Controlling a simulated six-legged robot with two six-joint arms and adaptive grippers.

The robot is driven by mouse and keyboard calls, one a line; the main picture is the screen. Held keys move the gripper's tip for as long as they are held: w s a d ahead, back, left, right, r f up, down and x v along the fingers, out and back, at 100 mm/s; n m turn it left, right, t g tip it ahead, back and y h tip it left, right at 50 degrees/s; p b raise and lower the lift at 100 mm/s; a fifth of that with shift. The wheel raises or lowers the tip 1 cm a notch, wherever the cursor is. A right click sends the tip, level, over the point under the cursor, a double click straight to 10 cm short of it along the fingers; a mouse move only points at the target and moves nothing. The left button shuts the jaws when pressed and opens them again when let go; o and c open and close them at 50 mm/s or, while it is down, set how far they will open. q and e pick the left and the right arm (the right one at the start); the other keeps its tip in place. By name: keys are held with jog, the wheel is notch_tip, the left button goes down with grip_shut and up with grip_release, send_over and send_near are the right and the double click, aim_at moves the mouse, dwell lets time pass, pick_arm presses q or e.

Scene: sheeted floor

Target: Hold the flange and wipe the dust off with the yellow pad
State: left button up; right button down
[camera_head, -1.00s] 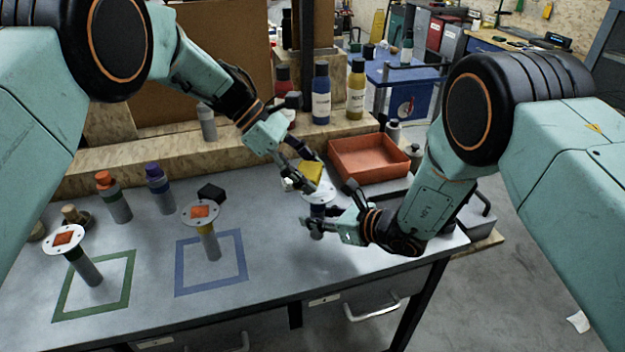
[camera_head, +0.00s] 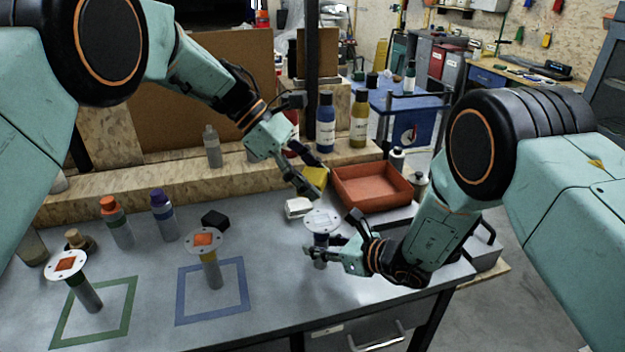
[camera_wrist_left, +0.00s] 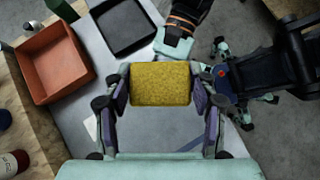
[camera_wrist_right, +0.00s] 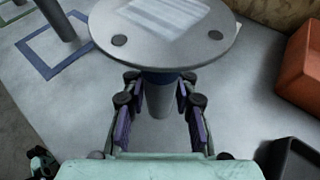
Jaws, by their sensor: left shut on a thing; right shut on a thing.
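My left gripper (camera_head: 308,187) is shut on the yellow pad (camera_head: 315,176), which fills the space between its fingers in the left wrist view (camera_wrist_left: 160,83). My right gripper (camera_head: 328,250) is shut on the stem of a flange with a round white disc (camera_head: 322,224) and a blue band. The stem is upright or nearly so. In the right wrist view, the disc (camera_wrist_right: 140,40) has bolt holes and a pale striped patch on top. The pad is above and behind the disc in the head view, apart from it.
Two other flanges with orange squares on top stand by the green outline (camera_head: 128,305) and blue outline (camera_head: 243,275). A black block (camera_head: 214,219), white block (camera_head: 298,207) and orange tray (camera_head: 372,190) are nearby. Bottles stand along the back. The front middle table is clear.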

jog(key=c, duration=1)
grip_release()
jog(key=v, duration=1.2)
jog(key=shift+r, duration=0.1)
